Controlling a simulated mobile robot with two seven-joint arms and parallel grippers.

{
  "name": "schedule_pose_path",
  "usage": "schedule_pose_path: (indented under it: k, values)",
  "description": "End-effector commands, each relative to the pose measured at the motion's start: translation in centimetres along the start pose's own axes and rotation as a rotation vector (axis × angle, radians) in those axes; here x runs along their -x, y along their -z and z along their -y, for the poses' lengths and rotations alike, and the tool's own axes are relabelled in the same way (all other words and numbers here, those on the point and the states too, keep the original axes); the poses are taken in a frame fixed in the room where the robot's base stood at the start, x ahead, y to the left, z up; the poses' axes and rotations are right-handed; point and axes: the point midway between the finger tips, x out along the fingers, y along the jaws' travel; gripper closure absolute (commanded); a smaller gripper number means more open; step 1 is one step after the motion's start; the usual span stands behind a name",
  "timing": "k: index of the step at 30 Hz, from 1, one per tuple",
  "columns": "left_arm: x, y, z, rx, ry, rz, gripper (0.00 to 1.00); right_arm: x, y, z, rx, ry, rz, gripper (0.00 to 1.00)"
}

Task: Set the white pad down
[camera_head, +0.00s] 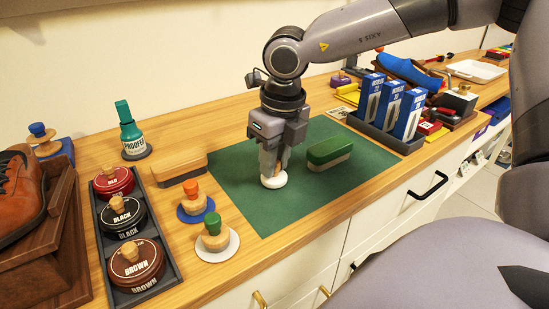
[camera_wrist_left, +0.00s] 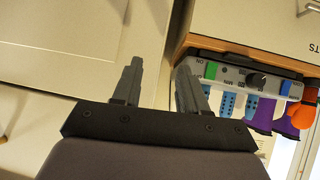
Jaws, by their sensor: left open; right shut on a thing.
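The white pad (camera_head: 273,182) is a small round disc with a light wooden handle, low over the green mat (camera_head: 237,196). My right gripper (camera_head: 273,168) points straight down and is shut on the pad's handle, which its fingers mostly hide. I cannot tell whether the pad touches the mat or hangs just above it. My left gripper (camera_wrist_left: 158,88) shows only in the left wrist view, open and empty, away from the mat.
A green-topped brush (camera_head: 329,151) lies on the mat just right of the pad. Knobbed pads on discs (camera_head: 215,238) and a wooden block (camera_head: 179,165) stand left of the mat. Blue boxes (camera_head: 391,103) stand at right. The mat's front is clear.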

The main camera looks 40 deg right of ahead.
Motion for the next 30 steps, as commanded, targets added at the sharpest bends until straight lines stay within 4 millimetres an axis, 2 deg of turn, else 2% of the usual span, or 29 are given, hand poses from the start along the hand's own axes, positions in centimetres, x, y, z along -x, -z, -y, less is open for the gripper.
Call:
schedule_pose_path:
  k: [2,3,5,18,20,30]
  values:
    - [-0.3,-0.4,0.0,0.000,0.000,0.000,0.57,-0.3,0.0,0.0,0.000,0.001,0.000,1.00]
    - [-0.2,-0.3,0.0,0.000,0.000,0.000,0.57,-0.2,0.0,0.0,0.000,0.000,0.000,0.70]
    - [-0.2,-0.3,0.0,0.000,0.000,0.001,0.57,-0.2,0.0,0.0,0.000,0.000,0.000,0.51]
    - [0.3,0.2,0.2,-0.011,0.000,0.004,0.57,0.5,-0.1,0.0,0.000,0.000,0.000,0.51]
    - [0.3,0.2,0.2,-0.012,0.000,0.004,0.57,1.4,-0.1,0.0,-0.001,0.001,0.004,0.51]
    - [0.7,0.8,0.2,-0.012,0.000,0.004,0.57,8.8,-0.1,0.0,0.000,0.002,0.005,0.51]
